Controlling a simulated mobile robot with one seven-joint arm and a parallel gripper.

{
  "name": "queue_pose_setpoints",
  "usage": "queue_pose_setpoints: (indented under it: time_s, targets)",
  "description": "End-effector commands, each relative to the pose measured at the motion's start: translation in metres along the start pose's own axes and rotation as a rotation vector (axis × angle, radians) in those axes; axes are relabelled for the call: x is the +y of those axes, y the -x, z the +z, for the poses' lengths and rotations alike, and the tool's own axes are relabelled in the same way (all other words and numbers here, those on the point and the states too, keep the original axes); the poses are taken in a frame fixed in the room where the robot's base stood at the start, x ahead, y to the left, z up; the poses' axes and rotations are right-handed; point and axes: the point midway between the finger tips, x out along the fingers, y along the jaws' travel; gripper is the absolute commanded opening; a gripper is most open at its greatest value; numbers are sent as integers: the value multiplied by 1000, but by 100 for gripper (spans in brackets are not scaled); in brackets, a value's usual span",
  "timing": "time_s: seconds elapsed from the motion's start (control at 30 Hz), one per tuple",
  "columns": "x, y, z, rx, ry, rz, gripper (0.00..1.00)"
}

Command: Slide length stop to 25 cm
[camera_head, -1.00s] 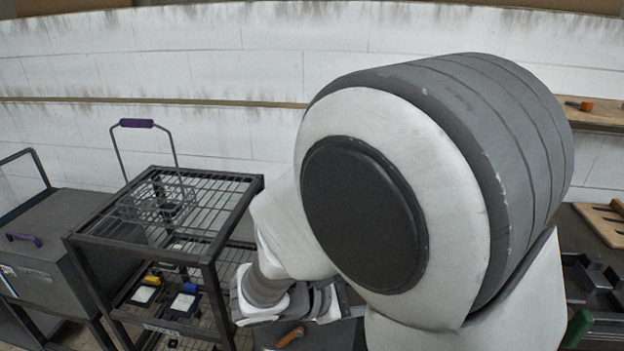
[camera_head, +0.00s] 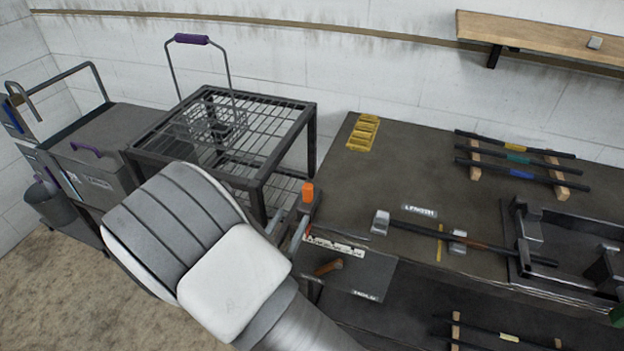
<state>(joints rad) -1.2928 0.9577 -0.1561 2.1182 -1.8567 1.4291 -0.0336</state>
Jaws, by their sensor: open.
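A label that seems to read LENGTH (camera_head: 420,211) lies on the dark workbench (camera_head: 375,180). Just in front of it, a dark rod (camera_head: 412,230) runs rightward from a silver block (camera_head: 381,222). A second silver block (camera_head: 458,242) sits further right along the rod. A yellow mark (camera_head: 440,243) lies on the bench just left of this second block. I cannot tell for certain which block is the length stop, and no centimetre figures are readable. My arm fills the lower left and leaves through the bottom edge. My gripper is not in view.
A dark frame fixture (camera_head: 530,240) stands at the bench's right. Several bars lie on a wooden rack (camera_head: 475,160) behind it. Yellow pieces (camera_head: 364,132) lie at the back left. An orange-topped upright (camera_head: 307,193) stands at the left edge. A wire-shelf cart (camera_head: 250,125) is further left.

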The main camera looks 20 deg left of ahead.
Motion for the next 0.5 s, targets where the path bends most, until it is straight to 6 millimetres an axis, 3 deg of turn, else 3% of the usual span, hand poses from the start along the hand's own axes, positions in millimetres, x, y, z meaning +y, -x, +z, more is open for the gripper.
queue_pose_setpoints:
  time_s: [0.5]
  targets:
    - [-1, -112, 0, 0, -2, -5, 60]
